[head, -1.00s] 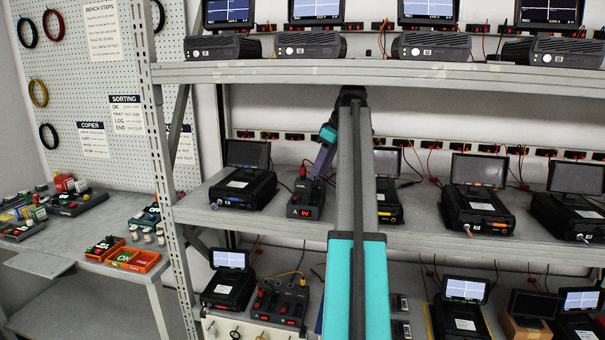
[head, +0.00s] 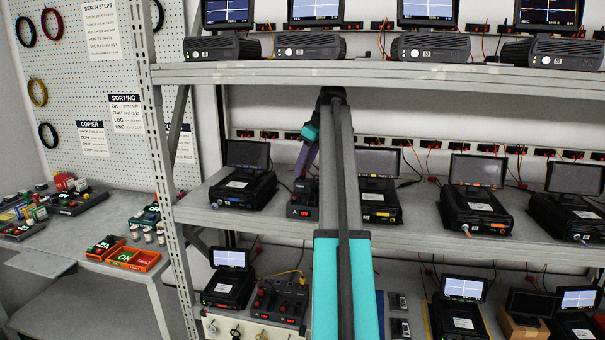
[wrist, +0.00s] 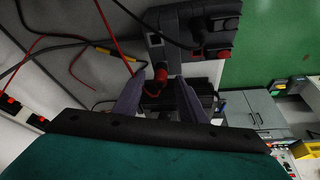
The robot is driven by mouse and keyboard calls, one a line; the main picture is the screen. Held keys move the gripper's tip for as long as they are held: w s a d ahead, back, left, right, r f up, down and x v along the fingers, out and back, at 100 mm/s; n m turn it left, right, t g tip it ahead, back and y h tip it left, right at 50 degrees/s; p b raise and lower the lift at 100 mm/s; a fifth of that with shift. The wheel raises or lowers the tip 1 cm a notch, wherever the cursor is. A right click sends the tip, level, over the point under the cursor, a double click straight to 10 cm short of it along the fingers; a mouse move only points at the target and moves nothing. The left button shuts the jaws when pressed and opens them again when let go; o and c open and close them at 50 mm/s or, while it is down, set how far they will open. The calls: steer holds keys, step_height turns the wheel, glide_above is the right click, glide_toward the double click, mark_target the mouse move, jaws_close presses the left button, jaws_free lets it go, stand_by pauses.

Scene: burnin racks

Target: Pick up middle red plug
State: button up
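A red plug (wrist: 160,77) with a dark lower part shows in the wrist view, between the two purple fingers of my gripper (wrist: 158,84). The fingers stand apart, with a gap on each side of the plug, so my gripper looks open. In the head view my gripper (head: 302,170) points down over the back of the black box marked A (head: 302,212) on the middle shelf. The fingers and arm hide the plugs on that box there. I cannot tell from the head view which plug lies between the fingers.
A black device with a screen (head: 243,188) stands left of the box, and another (head: 380,197) stands right, partly behind my arm. In the wrist view, a grey unit with red parts (wrist: 205,30) and loose red, yellow and black cables (wrist: 78,42) are close by.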

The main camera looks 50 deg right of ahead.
steer(key=shift+w+f, duration=0.1)
steer(key=shift+f, duration=0.45)
steer(key=c, duration=1)
steer(key=shift+o, duration=0.2)
steer(key=shift+r, duration=0.1)
steer(key=shift+r, duration=1.25)
steer(key=shift+a+b, duration=0.1)
steer(key=shift+b, duration=0.2)
steer(key=shift+s+t, duration=0.2)
steer(key=shift+t, duration=0.1)
